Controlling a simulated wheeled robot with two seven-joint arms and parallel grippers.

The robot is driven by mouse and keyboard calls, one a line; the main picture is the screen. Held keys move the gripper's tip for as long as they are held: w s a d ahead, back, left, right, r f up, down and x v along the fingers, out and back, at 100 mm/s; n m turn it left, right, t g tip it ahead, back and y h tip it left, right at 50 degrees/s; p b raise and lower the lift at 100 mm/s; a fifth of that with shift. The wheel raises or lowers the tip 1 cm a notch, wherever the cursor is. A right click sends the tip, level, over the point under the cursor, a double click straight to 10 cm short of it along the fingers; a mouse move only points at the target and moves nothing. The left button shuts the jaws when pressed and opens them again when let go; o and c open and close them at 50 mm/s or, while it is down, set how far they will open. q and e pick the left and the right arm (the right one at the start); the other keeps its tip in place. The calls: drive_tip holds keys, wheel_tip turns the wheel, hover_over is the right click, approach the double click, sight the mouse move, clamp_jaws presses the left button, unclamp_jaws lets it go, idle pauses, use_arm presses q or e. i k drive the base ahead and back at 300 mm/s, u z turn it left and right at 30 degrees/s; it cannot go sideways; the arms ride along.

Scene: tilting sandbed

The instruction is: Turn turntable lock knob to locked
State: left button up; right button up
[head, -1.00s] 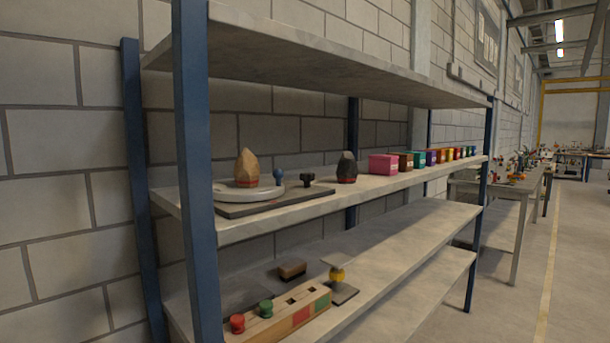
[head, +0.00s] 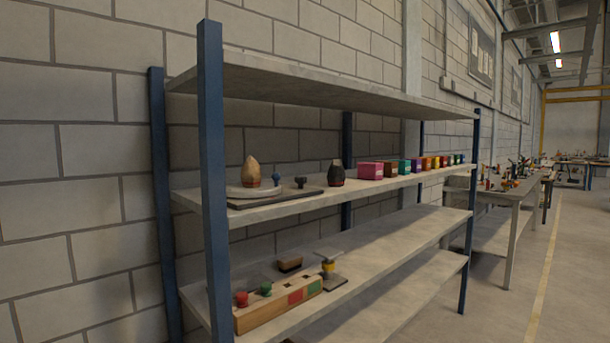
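The turntable (head: 246,192) is a pale disc on a dark flat base (head: 285,197), on the upper-middle shelf near its left end. A tan pointed piece with a reddish band (head: 251,172) stands on the disc. A small blue knob (head: 276,179) stands at the disc's right edge. A black knob (head: 300,182) stands on the base to the right of it. Which of them is the lock knob, and its setting, I cannot tell at this size. Neither of my grippers is in view.
A blue shelf post (head: 213,180) stands in front at the left. A dark pointed piece (head: 337,173) and a row of coloured boxes (head: 370,170) share the turntable's shelf. A wooden block with coloured pegs (head: 280,304) sits on the shelf below. The floor at right (head: 500,310) is clear.

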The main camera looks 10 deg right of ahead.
sight(301, 183)
drive_tip(key=z, duration=2.4)
drive_tip(key=i, duration=1.9)
drive_tip(key=u, duration=2)
